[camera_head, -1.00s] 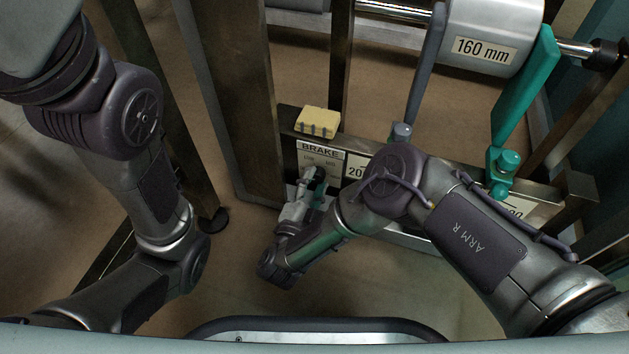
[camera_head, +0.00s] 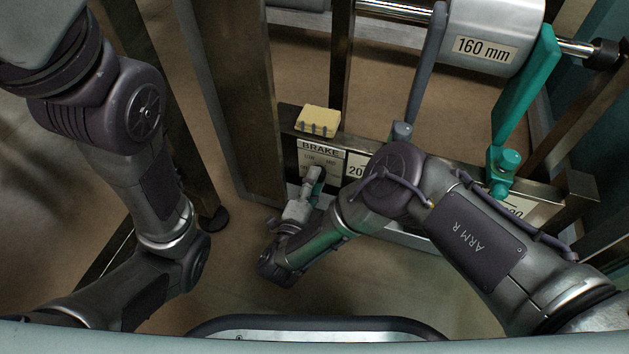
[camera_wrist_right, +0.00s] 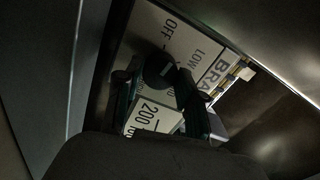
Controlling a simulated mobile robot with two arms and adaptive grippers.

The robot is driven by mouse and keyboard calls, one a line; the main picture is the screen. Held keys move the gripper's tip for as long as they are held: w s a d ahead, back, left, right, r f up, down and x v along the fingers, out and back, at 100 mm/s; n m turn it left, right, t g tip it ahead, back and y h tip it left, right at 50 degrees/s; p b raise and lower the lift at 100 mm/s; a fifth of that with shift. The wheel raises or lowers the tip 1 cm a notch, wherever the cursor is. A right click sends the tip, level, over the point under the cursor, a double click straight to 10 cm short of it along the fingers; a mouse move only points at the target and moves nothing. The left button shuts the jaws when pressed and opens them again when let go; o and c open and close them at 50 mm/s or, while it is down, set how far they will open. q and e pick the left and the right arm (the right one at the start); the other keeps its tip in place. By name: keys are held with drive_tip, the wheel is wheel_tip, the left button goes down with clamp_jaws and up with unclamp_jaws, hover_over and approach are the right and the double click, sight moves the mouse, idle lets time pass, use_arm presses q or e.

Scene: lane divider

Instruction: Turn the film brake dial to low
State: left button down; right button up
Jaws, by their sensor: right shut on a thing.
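The brake dial (camera_wrist_right: 157,72) is a dark round knob on a pale plate marked BRAKE (camera_head: 321,150). In the right wrist view, OFF and LOW are readable beside the dial, and a short pale mark on it points up and right; its exact setting is hard to tell. My right gripper (camera_head: 314,181) is at the plate's lower part, its dark green fingers shut on the dial from either side; the fingers also show in the right wrist view (camera_wrist_right: 158,92). The gripper partly hides the dial and the lower labels. My left gripper is out of view.
A yellow block (camera_head: 318,121) sits on the rail above the plate. A label starting with 200 (camera_head: 356,168) adjoins the plate's right side. A grey lever (camera_head: 425,70), a teal lever (camera_head: 523,85) and a roller marked 160 mm (camera_head: 490,35) stand to the right.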

drive_tip(key=m, duration=0.4)
drive_tip(key=shift+m, duration=0.3)
drive_tip(key=m, duration=0.4)
drive_tip(key=shift+m, duration=0.4)
drive_tip(key=o, duration=1.1)
drive_tip(key=shift+o, duration=0.2)
wheel_tip(320, 180, up, 10)
drive_tip(key=shift+f, duration=0.1)
